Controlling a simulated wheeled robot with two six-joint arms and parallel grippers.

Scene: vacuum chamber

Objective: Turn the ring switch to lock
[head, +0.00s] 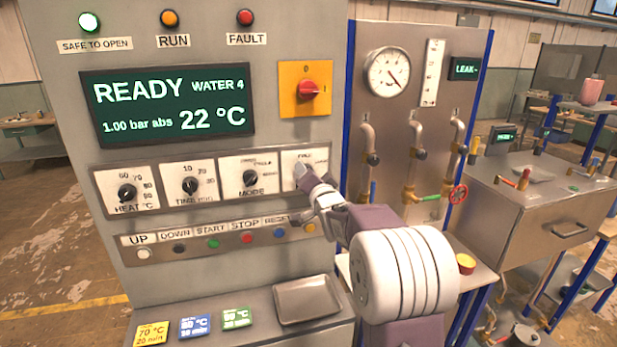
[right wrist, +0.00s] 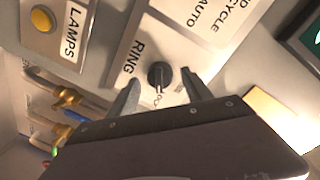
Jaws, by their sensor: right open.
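The ring switch is a small black knob (right wrist: 159,74) on a white plate lettered RING in the right wrist view. In the head view its plate (head: 304,156) is the rightmost of the row, and my right gripper hides the knob there. My right gripper (right wrist: 161,95) is open, with one finger on each side of the knob; I cannot tell whether they touch it. In the head view this gripper (head: 302,176) is in front of the plate. I cannot read the knob's pointer setting. My left gripper is not in view.
The mode knob (head: 250,178) is just left of the ring plate. A row of push buttons (head: 213,243) runs below, and a red rotary switch on yellow (head: 307,90) is above. The lamps button (right wrist: 42,18) is near the ring plate. Pipes and valves (head: 411,180) stand to the right.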

